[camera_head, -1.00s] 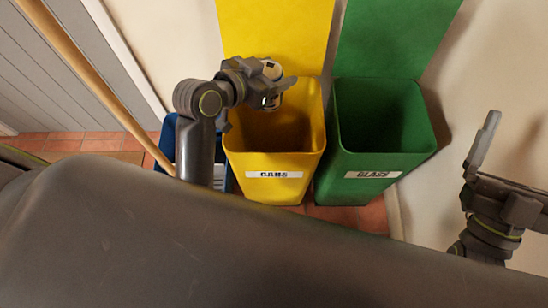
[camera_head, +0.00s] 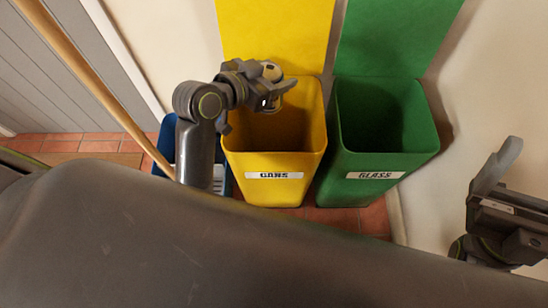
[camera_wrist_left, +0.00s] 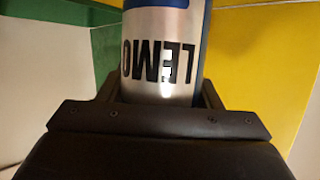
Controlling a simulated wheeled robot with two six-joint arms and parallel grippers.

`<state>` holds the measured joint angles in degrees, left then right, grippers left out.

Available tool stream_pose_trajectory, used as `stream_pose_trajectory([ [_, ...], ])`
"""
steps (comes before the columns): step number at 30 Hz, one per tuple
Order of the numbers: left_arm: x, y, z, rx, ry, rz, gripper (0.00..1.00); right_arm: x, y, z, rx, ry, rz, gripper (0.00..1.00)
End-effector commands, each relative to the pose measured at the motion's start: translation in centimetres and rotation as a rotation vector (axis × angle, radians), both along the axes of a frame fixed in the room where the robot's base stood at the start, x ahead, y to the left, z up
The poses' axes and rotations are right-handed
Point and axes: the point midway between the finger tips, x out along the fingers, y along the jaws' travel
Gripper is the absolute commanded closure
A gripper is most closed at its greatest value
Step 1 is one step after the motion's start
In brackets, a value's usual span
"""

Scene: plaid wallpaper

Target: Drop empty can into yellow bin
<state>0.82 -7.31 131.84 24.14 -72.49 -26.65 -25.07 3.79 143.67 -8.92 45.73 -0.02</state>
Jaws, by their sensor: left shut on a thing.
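The yellow bin (camera_head: 274,165) stands open with its lid raised at the back and a label reading "CANS" on its front. My left gripper (camera_head: 279,90) is over the back left part of its opening. It is shut on a can (camera_head: 271,71), mostly hidden by the gripper in the head view. In the left wrist view the can (camera_wrist_left: 160,50) is silver and blue with the letters "LEMO", held between the fingers. My right gripper (camera_head: 499,170) is at the right edge, away from the bins; its jaws are only partly visible.
A green bin (camera_head: 374,165) labelled "GLASS" stands open right beside the yellow one. A blue bin (camera_head: 165,140) is partly hidden behind my left arm. A wooden pole (camera_head: 95,80) slants at the left. A wall is behind and to the right.

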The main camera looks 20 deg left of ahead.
Motion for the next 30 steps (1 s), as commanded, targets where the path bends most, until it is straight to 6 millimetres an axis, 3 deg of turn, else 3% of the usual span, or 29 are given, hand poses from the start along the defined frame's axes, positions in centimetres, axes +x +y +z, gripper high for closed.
stream_pose_trajectory([
  [2,0.0,0.0,0.0,0.0,0.0,0.0,0.63,0.0,0.0,0.0,0.0,0.001,0.0,0.0],
  [3,0.0,0.0,0.0,0.0,0.0,0.0,0.36,0.0,0.0,0.0,0.0,0.001,0.0,0.0],
  [8,0.0,0.0,0.0,0.0,0.0,0.0,0.16,0.0,0.0,0.0,0.0,0.001,0.0,0.0],
  [20,-0.3,0.2,0.2,0.0,0.0,0.0,0.16,0.6,-0.3,-0.1,0.012,0.037,-0.005,0.0],
  [30,-2.3,1.3,1.2,0.002,0.0,0.001,0.16,4.9,-2.0,-2.0,0.093,0.322,-0.041,0.0],
])
